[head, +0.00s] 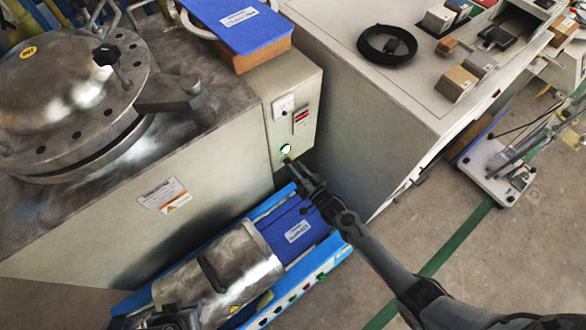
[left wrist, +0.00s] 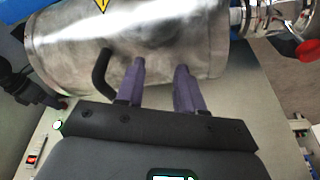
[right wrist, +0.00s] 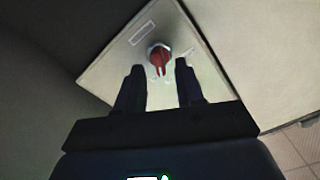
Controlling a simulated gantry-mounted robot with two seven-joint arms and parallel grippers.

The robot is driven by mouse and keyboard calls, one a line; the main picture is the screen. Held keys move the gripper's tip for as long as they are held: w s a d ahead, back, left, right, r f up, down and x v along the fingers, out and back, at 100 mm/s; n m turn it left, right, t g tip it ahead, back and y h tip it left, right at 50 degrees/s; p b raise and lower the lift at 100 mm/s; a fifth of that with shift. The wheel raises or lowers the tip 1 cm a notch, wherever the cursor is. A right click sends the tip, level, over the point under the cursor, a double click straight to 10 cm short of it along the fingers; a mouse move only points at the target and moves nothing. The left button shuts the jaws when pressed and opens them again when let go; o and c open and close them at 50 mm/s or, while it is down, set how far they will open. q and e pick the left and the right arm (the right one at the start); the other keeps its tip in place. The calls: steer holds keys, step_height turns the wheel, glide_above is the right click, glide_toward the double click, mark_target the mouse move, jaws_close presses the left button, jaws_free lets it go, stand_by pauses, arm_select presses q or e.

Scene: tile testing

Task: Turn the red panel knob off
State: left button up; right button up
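The red knob (right wrist: 159,57) sits on a pale panel (right wrist: 125,65) in the right wrist view, its narrow grip pointing down the picture. My right gripper (right wrist: 160,72) is open, with one finger on each side of the knob's line. I cannot tell whether the fingers touch it. In the head view, my right gripper (head: 291,165) reaches the lower part of the control box (head: 310,95), just below a lit round button (head: 286,149), and mostly hides the knob. My left gripper (left wrist: 160,68) is open and empty over a metal cylinder (left wrist: 75,45).
The cylinder also shows in the head view (head: 245,262), on a blue machine (head: 325,262) below the panel. A pale cabinet (head: 350,120) stands close to the right of the panel.

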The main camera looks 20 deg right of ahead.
arm_select(q)
steer(key=shift+a+f, duration=0.15)
steer(key=shift+f, duration=0.4)
arm_select(e)
steer(key=shift+x, duration=0.85)
jaws_close()
arm_select(q)
steer(key=shift+r, duration=0.1)
